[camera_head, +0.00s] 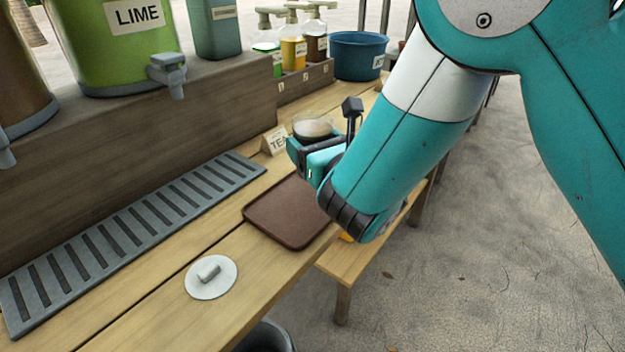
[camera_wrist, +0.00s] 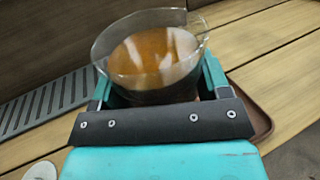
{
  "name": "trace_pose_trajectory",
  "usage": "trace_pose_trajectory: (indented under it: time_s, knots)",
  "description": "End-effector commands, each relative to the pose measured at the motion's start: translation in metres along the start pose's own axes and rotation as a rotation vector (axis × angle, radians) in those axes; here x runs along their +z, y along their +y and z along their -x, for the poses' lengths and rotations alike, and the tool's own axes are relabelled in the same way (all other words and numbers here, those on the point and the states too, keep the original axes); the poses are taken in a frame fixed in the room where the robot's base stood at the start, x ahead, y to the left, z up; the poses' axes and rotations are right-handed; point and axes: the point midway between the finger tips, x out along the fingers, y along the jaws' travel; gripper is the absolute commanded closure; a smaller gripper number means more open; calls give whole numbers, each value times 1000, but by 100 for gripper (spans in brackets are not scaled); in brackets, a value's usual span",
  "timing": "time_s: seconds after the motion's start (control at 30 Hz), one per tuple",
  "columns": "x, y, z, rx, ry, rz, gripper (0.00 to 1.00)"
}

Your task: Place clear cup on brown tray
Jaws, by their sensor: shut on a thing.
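My gripper (camera_wrist: 155,95) is shut on the clear cup (camera_wrist: 150,45), which holds an amber-brown drink. In the head view the cup (camera_head: 313,127) shows only partly, behind my gripper (camera_head: 305,150). The brown tray (camera_head: 284,215) lies flat on the wooden counter, below and in front of the gripper; its right part is hidden by my arm. In the wrist view a corner of the tray (camera_wrist: 262,122) shows at the right, behind the gripper. I cannot tell how high the cup is above the counter.
A slotted grey drain grate (camera_head: 130,235) lies left of the tray. A white lid (camera_head: 211,277) lies in front. A "TEA" sign (camera_head: 275,140) stands behind the tray. Pump bottles (camera_head: 293,50), a blue tub (camera_head: 358,55) and a green LIME dispenser (camera_head: 115,45) stand at the back.

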Motion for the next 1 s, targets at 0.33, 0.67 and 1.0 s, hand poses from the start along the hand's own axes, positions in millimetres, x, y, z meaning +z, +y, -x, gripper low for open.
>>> trace_pose_trajectory:
  time_s: [0.33,0.67,1.0]
  knots:
    - [-39,0,0,0,-1,2,70]
    - [-44,0,0,1,-2,0,70]
    - [-48,0,0,0,0,1,5]
